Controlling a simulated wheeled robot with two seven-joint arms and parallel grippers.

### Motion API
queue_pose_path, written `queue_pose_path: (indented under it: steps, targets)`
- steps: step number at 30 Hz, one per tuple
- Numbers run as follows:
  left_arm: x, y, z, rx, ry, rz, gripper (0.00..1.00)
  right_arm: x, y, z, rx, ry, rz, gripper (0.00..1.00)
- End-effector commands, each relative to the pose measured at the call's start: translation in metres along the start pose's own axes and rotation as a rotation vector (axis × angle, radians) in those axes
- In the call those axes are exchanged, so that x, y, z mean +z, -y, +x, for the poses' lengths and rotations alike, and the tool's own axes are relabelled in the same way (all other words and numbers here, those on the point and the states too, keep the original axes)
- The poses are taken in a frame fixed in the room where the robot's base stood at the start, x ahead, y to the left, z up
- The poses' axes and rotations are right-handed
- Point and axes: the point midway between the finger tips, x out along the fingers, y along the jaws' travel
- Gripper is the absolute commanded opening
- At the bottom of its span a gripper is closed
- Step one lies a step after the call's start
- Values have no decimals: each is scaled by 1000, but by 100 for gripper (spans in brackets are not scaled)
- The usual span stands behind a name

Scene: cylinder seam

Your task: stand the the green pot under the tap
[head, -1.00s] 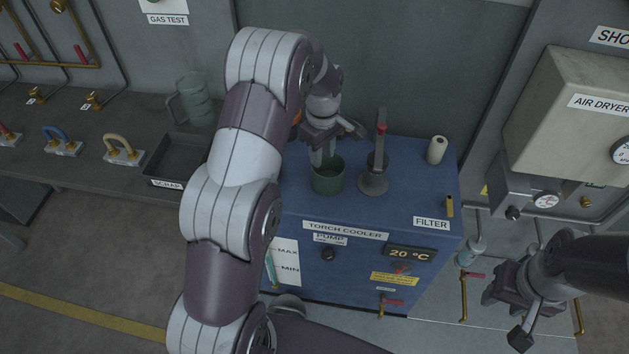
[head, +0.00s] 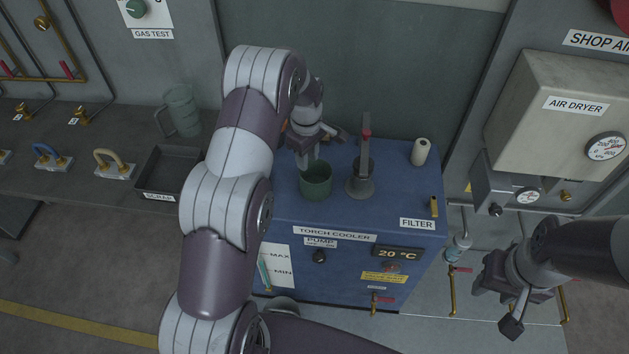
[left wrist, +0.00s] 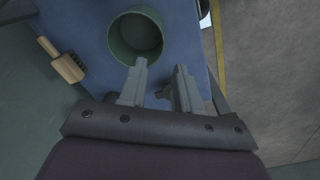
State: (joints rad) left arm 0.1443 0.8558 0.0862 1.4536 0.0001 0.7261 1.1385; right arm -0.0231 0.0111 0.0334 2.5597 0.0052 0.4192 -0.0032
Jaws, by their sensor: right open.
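The green pot (head: 315,185) stands upright on top of the blue torch cooler, with its open mouth up. It also shows in the left wrist view (left wrist: 121,46). My left gripper (head: 309,160) is just above the pot's rim. In the left wrist view my left gripper (left wrist: 160,70) has its fingers apart; one fingertip overlaps the rim and the other lies outside it. I cannot tell whether they touch the pot. A red-handled tap (head: 378,299) is low on the cooler's front. My right gripper (head: 503,290) is open and empty at the lower right.
A white roll (head: 421,152) and a small brass piece (head: 434,207) stand at the cooler's right side. The cooler top (head: 385,213) has free room in front.

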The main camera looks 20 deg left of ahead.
Motion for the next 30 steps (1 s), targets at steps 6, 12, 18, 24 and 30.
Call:
queue_pose_path:
  steps: [6, 12, 18, 24, 30]
  targets:
    - [3, 6, 20, -26, 9, -155, 33, -1, 0, -8, 0, 0, 0, 43]
    - [3, 6, 62, -23, 9, -151, 33, -2, 0, -20, 0, 0, 0, 43]
    - [1, 4, 84, -22, 8, -150, 33, -4, 0, -31, 0, 0, 0, 43]
    - [-2, 1, 119, -21, 8, -149, 33, -5, 0, -44, 0, 0, 0, 43]
    - [-2, 1, 128, -18, 6, -149, 33, -5, 0, -43, 0, 0, 0, 43]
